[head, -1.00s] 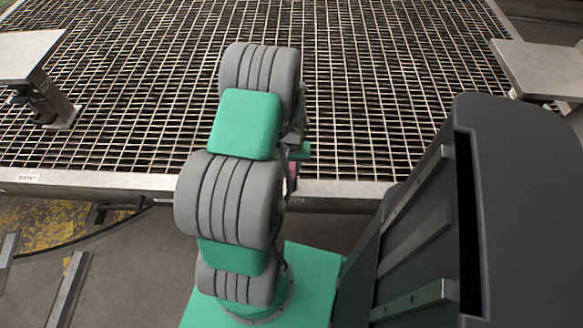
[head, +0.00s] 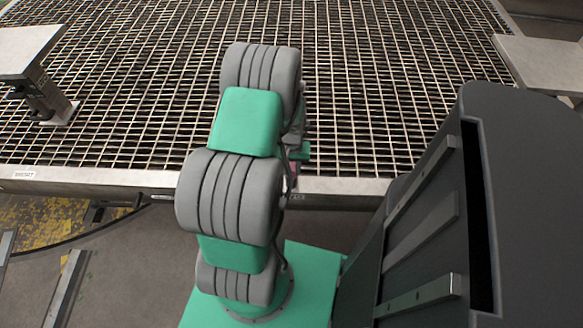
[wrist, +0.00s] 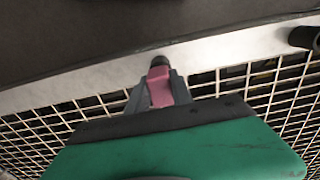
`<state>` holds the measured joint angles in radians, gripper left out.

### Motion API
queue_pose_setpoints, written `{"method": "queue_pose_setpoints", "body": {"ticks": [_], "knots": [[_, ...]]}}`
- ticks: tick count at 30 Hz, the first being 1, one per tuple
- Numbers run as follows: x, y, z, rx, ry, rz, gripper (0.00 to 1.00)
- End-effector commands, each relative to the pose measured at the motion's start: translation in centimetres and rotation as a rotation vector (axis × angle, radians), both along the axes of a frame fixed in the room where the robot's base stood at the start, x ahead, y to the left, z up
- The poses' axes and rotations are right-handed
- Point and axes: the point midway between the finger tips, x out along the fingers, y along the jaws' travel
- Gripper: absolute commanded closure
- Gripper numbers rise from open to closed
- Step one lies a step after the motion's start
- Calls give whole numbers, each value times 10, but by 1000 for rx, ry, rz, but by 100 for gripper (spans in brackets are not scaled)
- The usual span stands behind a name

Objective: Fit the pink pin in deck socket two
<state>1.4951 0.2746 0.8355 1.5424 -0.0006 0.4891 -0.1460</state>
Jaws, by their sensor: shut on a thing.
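The pink pin (wrist: 160,84) is between the two grey fingers of my gripper (wrist: 159,90) in the wrist view. My gripper is shut on it. A dark rounded end shows at the pin's far tip, against the pale steel edge band. I cannot tell whether this is part of the pin or a socket. In the head view my arm hides most of the gripper, and only a sliver of pink (head: 293,169) shows beside the arm near the deck edge. I cannot make out which socket is number two.
The deck is an open metal grating (head: 400,110) with a pale steel front edge (head: 90,180) carrying small labels. A dark cylinder (wrist: 304,37) stands at the right of the wrist view. Flat-topped metal stands are at the left (head: 28,52) and right (head: 540,65).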

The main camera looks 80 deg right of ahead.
Motion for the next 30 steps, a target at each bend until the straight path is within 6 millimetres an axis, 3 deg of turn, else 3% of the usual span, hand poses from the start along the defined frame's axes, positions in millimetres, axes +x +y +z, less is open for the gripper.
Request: {"method": "queue_pose_setpoints", "body": {"ticks": [22,23,30], "knots": [[0,0,-20,-1,0,0,100],[0,-1,-19,-1,0,0,72],[0,0,-18,-1,0,0,52]]}}
